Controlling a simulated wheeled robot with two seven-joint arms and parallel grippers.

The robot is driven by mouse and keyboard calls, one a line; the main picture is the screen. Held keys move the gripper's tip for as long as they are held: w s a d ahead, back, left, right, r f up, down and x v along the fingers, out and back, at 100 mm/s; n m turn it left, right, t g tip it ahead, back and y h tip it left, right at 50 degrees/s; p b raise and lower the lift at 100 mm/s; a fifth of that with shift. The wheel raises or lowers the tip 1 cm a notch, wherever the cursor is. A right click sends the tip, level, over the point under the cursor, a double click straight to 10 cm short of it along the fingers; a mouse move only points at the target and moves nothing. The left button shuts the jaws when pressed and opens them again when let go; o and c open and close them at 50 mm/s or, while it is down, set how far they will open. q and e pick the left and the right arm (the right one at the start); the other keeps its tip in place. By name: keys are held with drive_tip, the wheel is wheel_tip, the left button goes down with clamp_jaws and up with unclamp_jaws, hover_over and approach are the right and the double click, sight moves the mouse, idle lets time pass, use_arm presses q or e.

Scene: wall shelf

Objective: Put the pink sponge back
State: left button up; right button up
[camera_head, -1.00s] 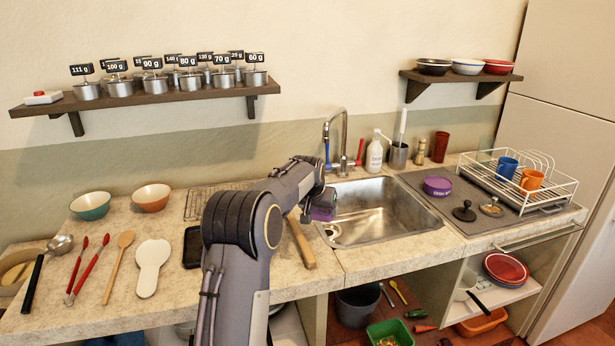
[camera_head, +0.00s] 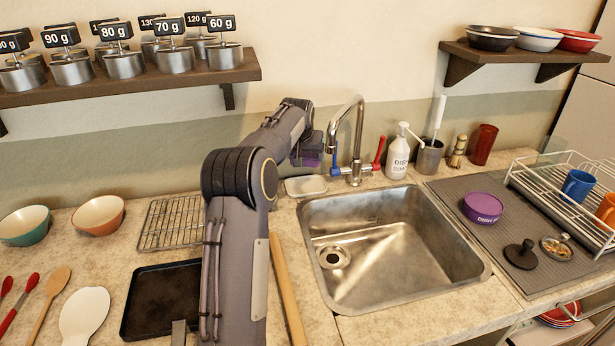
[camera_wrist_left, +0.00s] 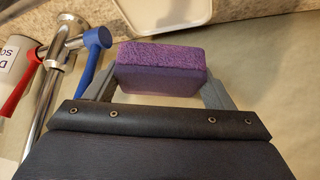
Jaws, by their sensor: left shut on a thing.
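My left gripper (camera_head: 309,150) is shut on a purple sponge (camera_head: 312,162). In the left wrist view the sponge (camera_wrist_left: 162,68) sits between the two grey fingers, its rough lighter face showing. The gripper holds it in the air left of the tap. A small white dish (camera_head: 306,186) lies on the counter behind the sink, just below the sponge in the head view. The dish's edge (camera_wrist_left: 165,14) also shows at the top of the left wrist view. No sponge that is clearly pink shows. My right gripper is out of view.
The tap (camera_head: 353,150) with blue and red handles stands right of the gripper, with a soap bottle (camera_head: 398,152) beyond it. The sink (camera_head: 392,250) is empty. A wire rack (camera_head: 170,222) lies to the left. The weights shelf (camera_head: 150,88) hangs above left.

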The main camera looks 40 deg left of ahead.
sight(306, 184)
use_arm(q)
wheel_tip(306, 184, down, 8)
drive_tip(key=shift+f, duration=0.25)
drive_tip(key=shift+s, duration=0.1)
drive_tip(key=shift+d, duration=0.1)
drive_tip(key=o, duration=0.9)
drive_tip(key=shift+r, duration=0.2)
drive_tip(key=shift+s+d+r, duration=0.1)
drive_tip(key=shift+s+r, duration=0.05)
drive_tip(key=shift+r, duration=0.15)
drive_tip(key=b+v, duration=0.1)
drive_tip(key=v, duration=1)
